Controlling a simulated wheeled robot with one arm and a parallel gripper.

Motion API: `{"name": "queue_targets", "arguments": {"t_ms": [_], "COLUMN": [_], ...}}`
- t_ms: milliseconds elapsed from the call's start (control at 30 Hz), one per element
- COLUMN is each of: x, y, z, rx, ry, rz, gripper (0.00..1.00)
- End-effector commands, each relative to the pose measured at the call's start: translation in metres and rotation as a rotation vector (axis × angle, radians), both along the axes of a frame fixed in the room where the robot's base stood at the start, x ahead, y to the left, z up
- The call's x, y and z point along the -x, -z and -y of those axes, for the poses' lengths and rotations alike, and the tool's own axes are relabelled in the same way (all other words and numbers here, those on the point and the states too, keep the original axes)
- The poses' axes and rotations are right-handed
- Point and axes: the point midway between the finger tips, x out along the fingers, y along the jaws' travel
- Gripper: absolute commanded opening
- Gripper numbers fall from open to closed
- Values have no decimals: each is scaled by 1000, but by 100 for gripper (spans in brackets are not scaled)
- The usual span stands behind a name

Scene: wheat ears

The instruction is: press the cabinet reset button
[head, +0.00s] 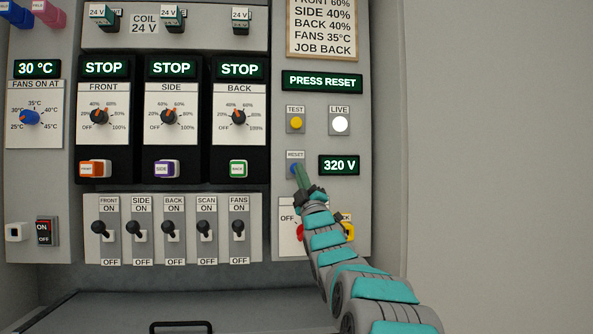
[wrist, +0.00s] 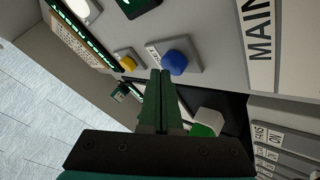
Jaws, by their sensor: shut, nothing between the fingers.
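The blue reset button (head: 294,169) sits under a RESET label on the right side of the cabinet panel. It is partly hidden by my gripper in the head view. In the wrist view the blue button (wrist: 175,62) is a round cap on a grey plate, just beyond the fingertips. My gripper (head: 299,172) is shut and empty, with its green fingertips (wrist: 160,74) close to the button. I cannot tell whether they touch it. The display above (head: 322,82) reads PRESS RESET.
A yellow TEST button (head: 296,123) and a lit white LIVE lamp (head: 340,124) are above. A 320 V display (head: 339,165) is to the right. A main switch plate (head: 288,215) is below, partly behind my arm. STOP modules and a row of toggle switches (head: 172,229) are at left.

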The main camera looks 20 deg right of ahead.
Motion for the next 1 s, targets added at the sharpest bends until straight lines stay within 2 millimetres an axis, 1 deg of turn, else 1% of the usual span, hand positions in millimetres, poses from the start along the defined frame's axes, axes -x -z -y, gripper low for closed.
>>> {"name": "queue_targets", "arguments": {"t_ms": [1000], "x": [-9], "y": [0], "z": [3], "rx": [-1], "ry": [-1], "rz": [0], "gripper": [0]}}
